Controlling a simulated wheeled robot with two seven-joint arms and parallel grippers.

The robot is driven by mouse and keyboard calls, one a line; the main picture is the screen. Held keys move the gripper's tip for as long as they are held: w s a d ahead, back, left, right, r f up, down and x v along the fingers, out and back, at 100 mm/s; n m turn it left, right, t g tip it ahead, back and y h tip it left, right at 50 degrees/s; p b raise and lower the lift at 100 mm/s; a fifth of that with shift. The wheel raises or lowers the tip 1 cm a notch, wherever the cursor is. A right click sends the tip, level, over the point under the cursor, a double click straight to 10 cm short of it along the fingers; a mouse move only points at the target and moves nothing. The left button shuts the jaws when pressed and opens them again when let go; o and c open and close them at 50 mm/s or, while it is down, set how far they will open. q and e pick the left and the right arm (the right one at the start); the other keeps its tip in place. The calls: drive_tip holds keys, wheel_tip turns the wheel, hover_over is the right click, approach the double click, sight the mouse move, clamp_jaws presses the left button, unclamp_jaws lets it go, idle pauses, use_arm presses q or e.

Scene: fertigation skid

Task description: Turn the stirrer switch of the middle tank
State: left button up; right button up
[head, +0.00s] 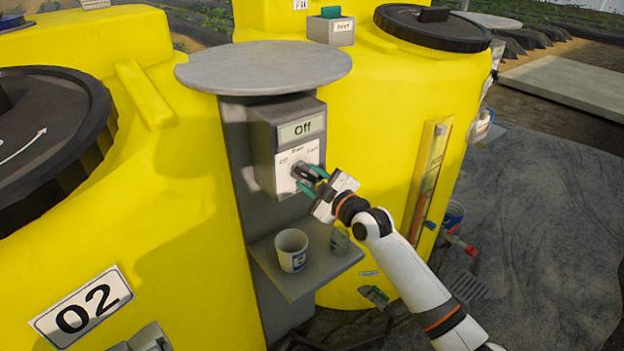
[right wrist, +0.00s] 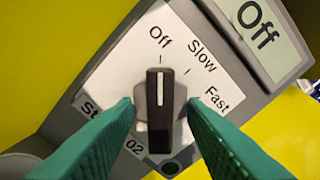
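The stirrer switch (right wrist: 160,105) is a black knob with a white line on a white plate (right wrist: 112,72) marked Off, Slow, Fast and, partly covered, "St… 02". Its line points to Off. The display (right wrist: 262,38) above reads "Off"; in the head view the display (head: 301,129) reads the same. My right gripper (right wrist: 160,108) has its green fingers on both sides of the knob, open, with a visible gap to its handle on each side. In the head view my right gripper (head: 306,181) is at the plate and partly hides the knob. My left gripper is not in view.
The grey switch box (head: 262,150) hangs on a post under a round grey cover (head: 263,67). A shelf (head: 305,284) below holds a white cup (head: 291,249). Yellow tanks stand either side; the left one bears an "02" sign (head: 81,307). Open ground (head: 550,220) lies right.

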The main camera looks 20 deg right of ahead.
drive_tip(key=shift+c, duration=0.2)
clamp_jaws()
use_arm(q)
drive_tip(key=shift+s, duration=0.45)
use_arm(e)
drive_tip(key=shift+m, duration=0.3)
drive_tip(key=m+p, duration=0.1)
drive_tip(key=m, duration=0.2)
drive_tip(key=m+p, duration=0.1)
drive_tip(key=m, duration=0.4)
drive_tip(key=m+p, duration=0.1)
drive_tip(key=m, duration=0.3)
drive_tip(key=shift+m, duration=0.3)
use_arm(q)
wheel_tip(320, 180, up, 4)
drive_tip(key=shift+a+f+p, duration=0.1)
drive_tip(key=shift+p, duration=0.35)
use_arm(e)
drive_tip(key=m, duration=0.4)
drive_tip(key=shift+m, duration=0.3)
